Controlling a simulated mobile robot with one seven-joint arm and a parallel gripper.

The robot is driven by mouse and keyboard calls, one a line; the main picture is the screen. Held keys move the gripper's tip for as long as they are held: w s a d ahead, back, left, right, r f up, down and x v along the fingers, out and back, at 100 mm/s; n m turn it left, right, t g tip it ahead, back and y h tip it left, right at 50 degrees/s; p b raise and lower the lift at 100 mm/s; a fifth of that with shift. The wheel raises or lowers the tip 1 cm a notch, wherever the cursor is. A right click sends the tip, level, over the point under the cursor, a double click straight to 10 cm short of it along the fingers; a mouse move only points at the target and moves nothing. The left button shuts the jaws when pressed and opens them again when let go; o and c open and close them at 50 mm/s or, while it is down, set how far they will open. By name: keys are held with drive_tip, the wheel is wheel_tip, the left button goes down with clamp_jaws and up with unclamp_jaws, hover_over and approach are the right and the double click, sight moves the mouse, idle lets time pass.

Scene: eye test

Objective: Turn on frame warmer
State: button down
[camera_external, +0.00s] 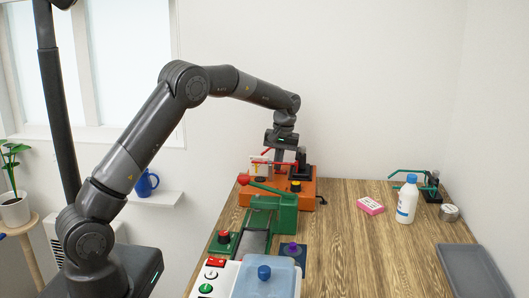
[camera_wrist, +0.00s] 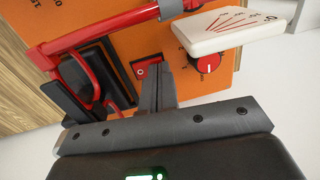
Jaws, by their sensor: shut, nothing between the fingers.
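An orange device (camera_external: 306,188) stands at the back left of the table; no readable label shows whether it is the frame warmer. In the external view my gripper (camera_external: 279,160) is above the orange device.
A pink box (camera_external: 370,205), white bottle (camera_external: 407,202) and grey tray (camera_external: 470,270) are right. The middle table is clear.

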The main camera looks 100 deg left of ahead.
drive_tip(key=shift+s+f, duration=0.15)
drive_tip(key=shift+f, duration=0.15)
drive_tip(key=shift+w+r, duration=0.25)
drive_tip(key=shift+w, duration=0.6)
drive_tip(key=shift+r, duration=0.1)
wheel_tip(320, 180, up, 14)
drive_tip(key=w, duration=0.1)
drive_tip(key=shift+w, duration=0.35)
